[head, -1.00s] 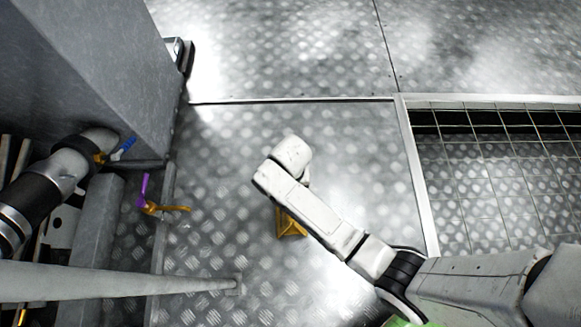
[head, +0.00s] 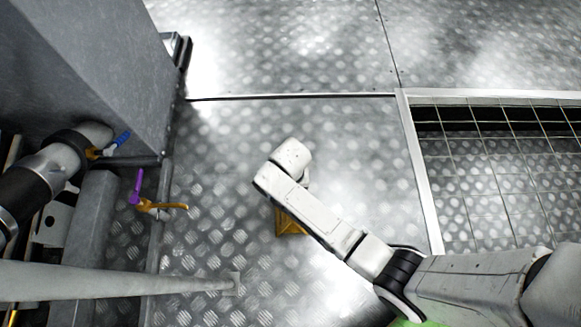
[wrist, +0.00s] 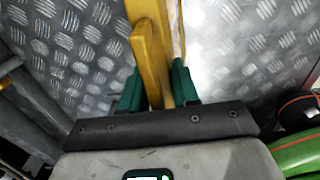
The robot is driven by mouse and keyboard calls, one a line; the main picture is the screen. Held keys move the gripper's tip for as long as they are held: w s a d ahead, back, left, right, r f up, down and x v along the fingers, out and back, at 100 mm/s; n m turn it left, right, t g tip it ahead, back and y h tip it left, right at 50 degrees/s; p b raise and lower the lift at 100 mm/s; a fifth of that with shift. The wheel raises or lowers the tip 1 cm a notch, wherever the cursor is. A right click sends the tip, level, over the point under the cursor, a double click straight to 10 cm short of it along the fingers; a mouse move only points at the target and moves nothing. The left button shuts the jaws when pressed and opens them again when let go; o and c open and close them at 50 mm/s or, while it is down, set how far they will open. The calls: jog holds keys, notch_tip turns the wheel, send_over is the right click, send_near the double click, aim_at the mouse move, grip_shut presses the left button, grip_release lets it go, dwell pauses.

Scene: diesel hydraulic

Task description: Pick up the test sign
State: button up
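The test sign is a yellow-orange piece (head: 289,224) that shows low by the floor, partly hidden under my white arm in the head view. In the wrist view the yellow sign (wrist: 150,55) runs from the top edge down between my two green fingers, with a thinner yellow strip at its right. My gripper (wrist: 157,88) has one finger on each side of the sign. The fingers stand apart with little or no visible gap to it. I cannot tell whether they press on it. My gripper is hidden in the head view.
A grey cabinet (head: 85,75) and a pipe (head: 55,175) stand at the left, with a purple-orange valve handle (head: 150,203). A pale pole (head: 120,279) reaches in from the left. A wire grid (head: 490,180) lies at right. Tread-plate floor (head: 340,125) is clear ahead.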

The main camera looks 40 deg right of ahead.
grip_shut()
dwell(0.9)
